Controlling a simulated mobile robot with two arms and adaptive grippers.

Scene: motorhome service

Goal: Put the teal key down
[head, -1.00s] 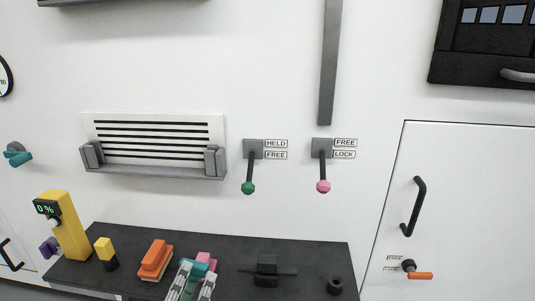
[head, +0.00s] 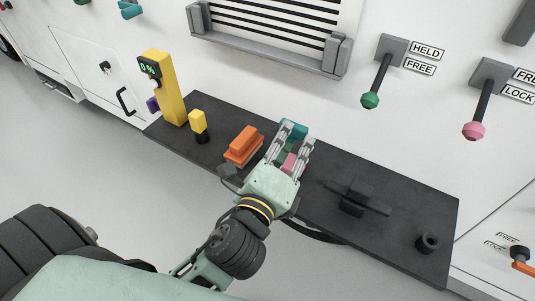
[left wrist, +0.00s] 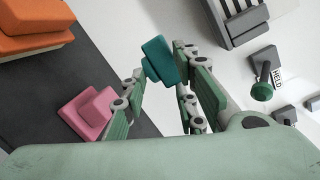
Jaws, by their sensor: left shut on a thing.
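The teal key (head: 294,129) is a blocky teal piece between the fingertips of my left gripper (head: 288,146), which is shut on it over the dark shelf (head: 401,244). In the left wrist view the teal key (left wrist: 160,60) sits tilted between the two fingers, and its far end sticks out past the tips. I cannot tell whether it touches the shelf. A pink block (left wrist: 88,114) is on the shelf beside one finger; in the head view it is partly hidden by the gripper. My right gripper is not in view.
An orange block (head: 244,144) is left of the gripper, then a yellow-and-black piece (head: 198,124) and a yellow post (head: 164,88) reading 0 %. A black cross-shaped fixture (head: 357,198) and a small black cup (head: 427,243) are to the right. A green-knobbed lever (head: 371,100) is on the wall.

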